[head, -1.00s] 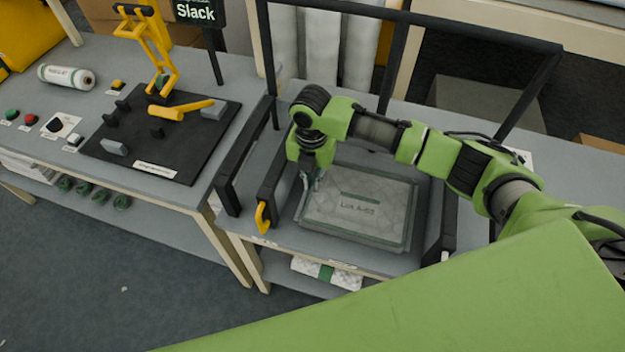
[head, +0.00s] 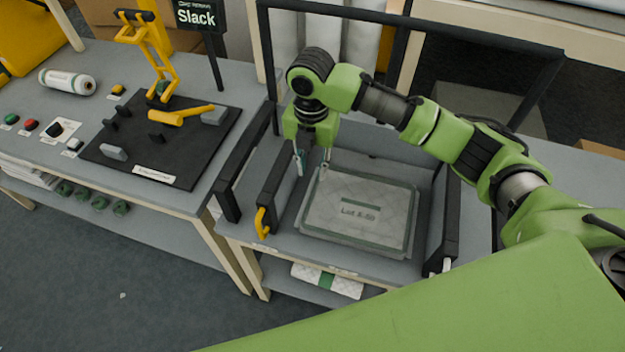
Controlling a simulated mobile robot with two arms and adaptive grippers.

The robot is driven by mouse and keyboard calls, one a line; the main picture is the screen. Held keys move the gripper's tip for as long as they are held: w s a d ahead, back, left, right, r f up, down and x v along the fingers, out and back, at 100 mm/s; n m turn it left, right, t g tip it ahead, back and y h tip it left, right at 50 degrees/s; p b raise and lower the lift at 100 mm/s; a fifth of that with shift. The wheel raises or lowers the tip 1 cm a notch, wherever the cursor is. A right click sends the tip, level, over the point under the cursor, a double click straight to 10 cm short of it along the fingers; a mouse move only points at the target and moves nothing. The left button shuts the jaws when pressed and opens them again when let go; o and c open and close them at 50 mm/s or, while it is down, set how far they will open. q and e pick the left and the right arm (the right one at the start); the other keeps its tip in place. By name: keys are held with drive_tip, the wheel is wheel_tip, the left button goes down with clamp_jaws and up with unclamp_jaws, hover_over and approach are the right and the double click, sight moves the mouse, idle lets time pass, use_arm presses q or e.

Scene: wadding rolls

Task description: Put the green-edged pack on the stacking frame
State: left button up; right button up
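The green-edged pack (head: 390,220), pale and quilted with a dull green border and a lot label, lies flat on the stacking frame (head: 262,178) between its black side guides. My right gripper (head: 313,166) is above the pack's far left corner, pointing down. Its two fingers are spread apart with nothing seen between them. Whether a fingertip still touches the pack's edge I cannot tell. My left gripper is out of view.
A tall black bar frame (head: 410,20) stands behind the pack. A yellow handle (head: 262,222) sits at the front left. A white roll with a green band (head: 327,279) lies on the shelf below. The left bench holds a black board (head: 190,150) with a yellow clamp.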

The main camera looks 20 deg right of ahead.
drive_tip(key=shift+r, duration=1.75)
drive_tip(key=shift+s, duration=0.1)
